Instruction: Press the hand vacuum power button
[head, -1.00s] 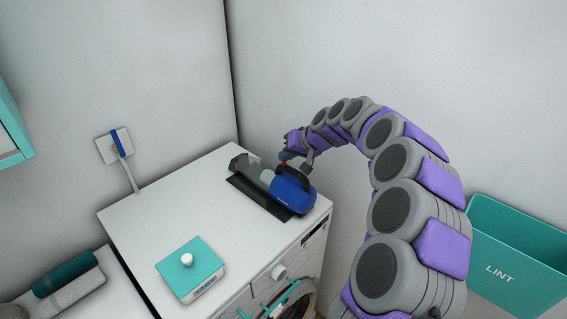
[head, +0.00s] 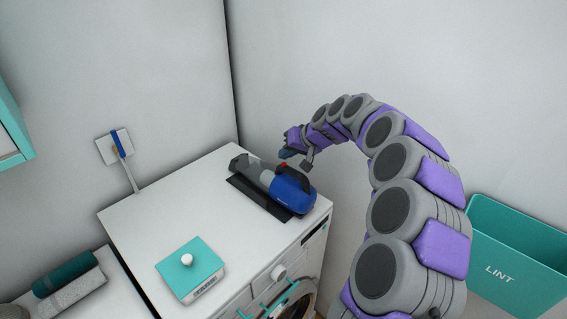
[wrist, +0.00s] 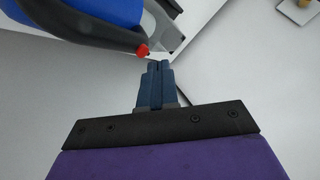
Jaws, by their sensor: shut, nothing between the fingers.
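The blue and grey hand vacuum (head: 291,193) lies on a dark base on top of the white washer, its grey nozzle toward the back left. Its red power button (wrist: 143,50) sits at the end of the black handle. It also shows small in the head view (head: 283,165). My gripper (wrist: 158,66) is shut and empty, its blue fingertips just beside the button in the wrist view, with a small gap in the picture. In the head view my gripper (head: 287,154) hangs over the vacuum's far side.
A teal box with a white knob (head: 188,262) stands on the washer's front left. Rolled towels (head: 69,284) lie at lower left. A teal LINT bin (head: 515,250) is at right.

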